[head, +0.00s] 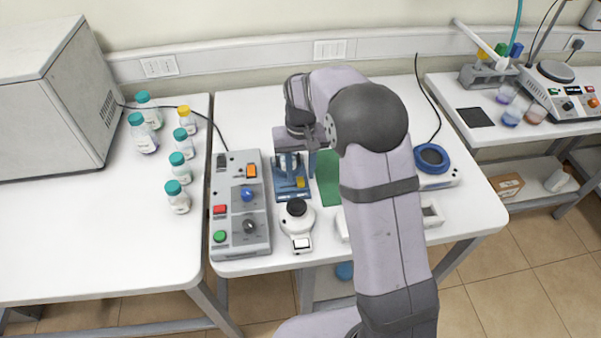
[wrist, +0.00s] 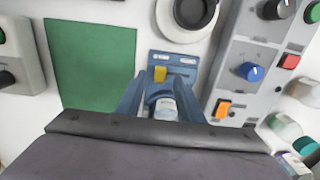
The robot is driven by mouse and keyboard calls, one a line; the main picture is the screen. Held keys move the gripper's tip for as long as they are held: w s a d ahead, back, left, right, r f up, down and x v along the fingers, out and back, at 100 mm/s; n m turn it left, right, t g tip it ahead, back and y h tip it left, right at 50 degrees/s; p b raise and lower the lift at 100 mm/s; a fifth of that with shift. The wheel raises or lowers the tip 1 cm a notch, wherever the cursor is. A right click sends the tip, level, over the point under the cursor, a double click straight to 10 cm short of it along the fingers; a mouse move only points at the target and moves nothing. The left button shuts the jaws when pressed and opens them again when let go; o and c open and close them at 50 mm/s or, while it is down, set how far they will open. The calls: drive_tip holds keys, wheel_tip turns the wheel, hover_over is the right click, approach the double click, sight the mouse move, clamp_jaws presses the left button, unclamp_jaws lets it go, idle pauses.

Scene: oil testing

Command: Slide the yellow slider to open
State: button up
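The yellow slider (head: 300,182) sits on a small blue device (head: 290,194) on the middle table. In the wrist view, the yellow slider (wrist: 160,74) stands up from the blue device's plate (wrist: 185,62). Behind it are blue side pieces and a pale, clear-topped cylinder (wrist: 165,108). My gripper (head: 289,160) is over the far part of the device, apart from the slider in both views. The dark body of my gripper fills the bottom of the wrist view. Its fingertips cannot be clearly told from the blue parts.
A grey control box (head: 240,205) with knobs and buttons stands close left of the device. A white round-topped instrument (head: 297,225) stands in front of it. A green mat (head: 329,178) lies to its right, partly behind my arm. Several teal-capped bottles (head: 178,197) stand on the left table.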

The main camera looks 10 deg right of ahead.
sight(282, 187)
drive_tip(key=shift+f, duration=1.15)
drive_tip(key=shift+c, duration=0.6)
clamp_jaws()
drive_tip(key=a, duration=0.5)
drive_tip(key=shift+a+p, duration=0.15)
drive_tip(key=shift+p, duration=0.25)
drive_tip(key=shift+o, duration=0.6)
unclamp_jaws()
drive_tip(key=shift+a, duration=0.1)
